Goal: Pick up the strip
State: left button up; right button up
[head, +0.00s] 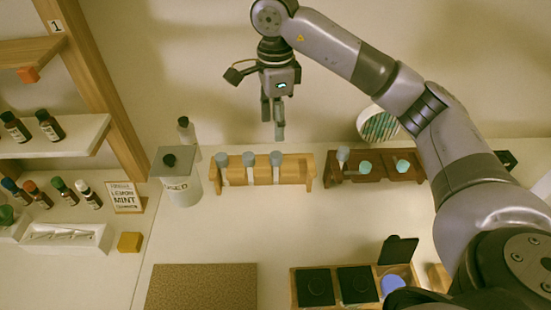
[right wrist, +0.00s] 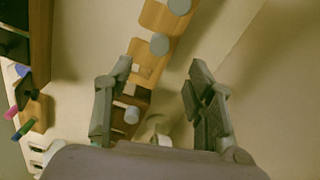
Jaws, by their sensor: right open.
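Several thin pale-green strips (head: 380,127) appear to stand in a round white-rimmed holder (head: 364,112) behind the dark brown rack, partly beside my right arm. I cannot make out a single strip clearly. My right gripper (head: 273,122) hangs fingers down above and behind the light wooden rack, left of the holder. In the right wrist view my right gripper (right wrist: 160,75) is open, with nothing between its fingers. A pale rounded thing low between the fingers may be the holder, but it is mostly hidden. My left gripper is not in view.
A light wooden rack (head: 310,170) and a dark brown rack (head: 331,170) hold grey-blue-topped pieces. A white jar (head: 183,188) and a small bottle (head: 186,133) stand left. A brown mat (head: 200,287) and a tray with black squares (head: 316,287) lie in front. Mid-table is clear.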

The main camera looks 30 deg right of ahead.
aim_at(276, 154)
notch_tip(276, 154, down, 4)
jog(key=shift+p, duration=0.6)
jog(key=shift+f, duration=0.3)
jog(key=shift+s+f+p, duration=0.1)
jog(key=shift+f+p, duration=0.45)
notch_tip(276, 154, down, 4)
jog(key=shift+d+r+p, duration=0.1)
jog(key=shift+r+p, duration=0.15)
jog(key=shift+p, duration=0.6)
jog(key=shift+f, duration=0.4)
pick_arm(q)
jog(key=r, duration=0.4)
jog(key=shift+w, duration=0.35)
pick_arm(e)
jog(key=c, duration=1)
jog(key=shift+r, duration=0.1)
jog(key=shift+c, duration=0.2)
